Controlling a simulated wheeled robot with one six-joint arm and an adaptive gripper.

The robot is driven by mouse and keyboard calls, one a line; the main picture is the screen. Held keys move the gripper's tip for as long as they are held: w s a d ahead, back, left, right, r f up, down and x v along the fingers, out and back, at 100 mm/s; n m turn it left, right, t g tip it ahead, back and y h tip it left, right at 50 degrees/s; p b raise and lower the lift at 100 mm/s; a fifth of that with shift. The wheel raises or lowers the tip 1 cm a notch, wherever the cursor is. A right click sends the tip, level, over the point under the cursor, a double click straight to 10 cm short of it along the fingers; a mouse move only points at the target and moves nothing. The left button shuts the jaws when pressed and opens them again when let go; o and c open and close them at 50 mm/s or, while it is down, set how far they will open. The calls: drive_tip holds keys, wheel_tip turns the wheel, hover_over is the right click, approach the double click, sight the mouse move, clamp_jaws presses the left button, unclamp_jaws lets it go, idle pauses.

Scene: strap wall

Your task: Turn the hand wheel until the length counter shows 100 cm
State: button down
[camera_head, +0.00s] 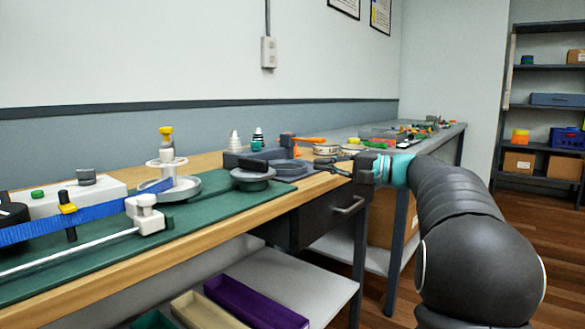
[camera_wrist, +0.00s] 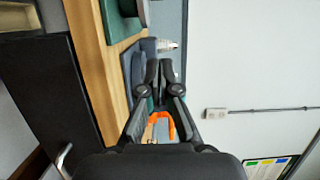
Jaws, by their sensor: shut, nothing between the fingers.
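A blue strap (camera_head: 90,216) runs along the green mat (camera_head: 215,209) on the left of the bench. Behind it is a white box (camera_head: 105,196) with a green button; I cannot tell whether it is the length counter, and no digits are readable. A white spool-like part with a yellow knob (camera_head: 166,131) stands on a grey round base (camera_head: 185,188); I cannot tell whether it is the hand wheel. My gripper (camera_head: 318,162) is shut and empty at the bench's front edge, right of these parts. Its fingers (camera_wrist: 158,68) are close together in the wrist view.
A grey round part (camera_head: 252,179) sits on the mat's right end, left of my gripper. Striped cones (camera_head: 235,140) and an orange-handled tool (camera_head: 300,139) stand behind. A drawer handle (camera_head: 350,205) juts out below. Open floor (camera_head: 535,230) lies right, before a shelf (camera_head: 550,145).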

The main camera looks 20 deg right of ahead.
drive_tip(key=x, duration=1)
drive_tip(key=shift+a, duration=0.15)
drive_tip(key=shift+s+a, duration=0.75)
drive_tip(key=shift+s, duration=0.15)
drive_tip(key=shift+s+a, duration=0.45)
drive_tip(key=shift+a, duration=0.15)
